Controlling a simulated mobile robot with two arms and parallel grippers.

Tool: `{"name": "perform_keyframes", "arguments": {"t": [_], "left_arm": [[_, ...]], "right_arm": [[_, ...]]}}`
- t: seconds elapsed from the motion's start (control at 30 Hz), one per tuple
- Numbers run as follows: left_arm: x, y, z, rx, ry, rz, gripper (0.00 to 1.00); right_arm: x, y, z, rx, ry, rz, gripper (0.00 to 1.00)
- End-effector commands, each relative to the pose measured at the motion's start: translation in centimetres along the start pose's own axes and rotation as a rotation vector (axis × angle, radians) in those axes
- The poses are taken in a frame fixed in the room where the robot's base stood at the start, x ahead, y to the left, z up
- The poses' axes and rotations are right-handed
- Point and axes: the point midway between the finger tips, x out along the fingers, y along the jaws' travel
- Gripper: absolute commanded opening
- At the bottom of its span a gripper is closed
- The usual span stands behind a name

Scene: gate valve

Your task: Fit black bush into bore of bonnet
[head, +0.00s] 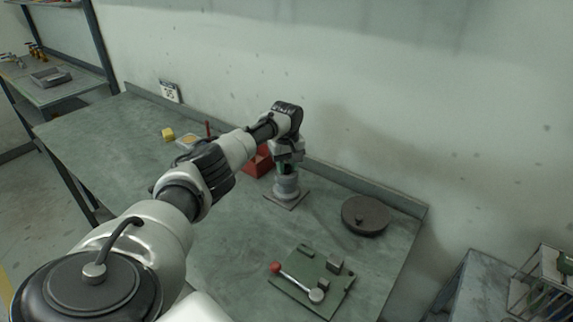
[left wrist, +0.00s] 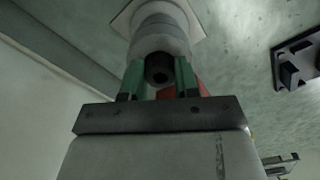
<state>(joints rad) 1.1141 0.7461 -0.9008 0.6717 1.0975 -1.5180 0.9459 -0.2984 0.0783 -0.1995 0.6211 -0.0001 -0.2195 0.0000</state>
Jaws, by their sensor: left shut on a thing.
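The bonnet (head: 286,188) is a grey, round stepped body standing upright on a square plate (head: 273,199) on the bench. It also shows in the left wrist view (left wrist: 160,36). My left gripper (head: 285,169) points down right over the bonnet's top. In the left wrist view its green fingers (left wrist: 159,74) are shut on the black bush (left wrist: 160,69), a short dark ring with a hole. The bush lines up roughly with the bonnet's top end. I cannot tell whether it is touching the bonnet or partly in the bore, which is hidden. My right gripper is not in view.
A red bin (head: 257,163) stands close behind the bonnet. A dark round disc (head: 365,217) lies to the right. A green plate (head: 317,273) with a red-knobbed lever lies in front. A yellow block (head: 168,134) sits farther left. The bench's left part is mostly clear.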

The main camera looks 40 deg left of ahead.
Motion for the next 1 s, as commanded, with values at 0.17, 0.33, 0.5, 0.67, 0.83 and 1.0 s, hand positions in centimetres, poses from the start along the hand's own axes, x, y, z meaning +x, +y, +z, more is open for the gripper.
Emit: {"name": "perform_keyframes", "arguments": {"t": [0.17, 0.33, 0.5, 0.67, 0.83, 1.0], "left_arm": [[0.3, 0.0, 0.0, 0.000, -0.001, 0.000, 0.43], [0.3, 0.0, 0.0, 0.000, -0.001, -0.001, 0.56], [0.2, 0.0, 0.0, 0.000, 0.000, -0.001, 0.56], [-1.3, 0.0, 0.0, 0.000, 0.000, 0.002, 0.56], [-4.7, 0.1, 0.0, 0.001, 0.001, 0.004, 0.56], [-8.4, 0.1, -0.1, -0.001, 0.001, 0.005, 0.56]], "right_arm": [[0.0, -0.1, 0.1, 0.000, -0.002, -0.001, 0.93], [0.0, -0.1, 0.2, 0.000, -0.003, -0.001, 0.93], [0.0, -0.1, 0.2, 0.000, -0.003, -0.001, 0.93], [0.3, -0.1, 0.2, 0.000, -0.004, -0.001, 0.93], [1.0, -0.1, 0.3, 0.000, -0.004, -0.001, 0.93], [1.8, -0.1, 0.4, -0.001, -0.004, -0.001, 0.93]]}}
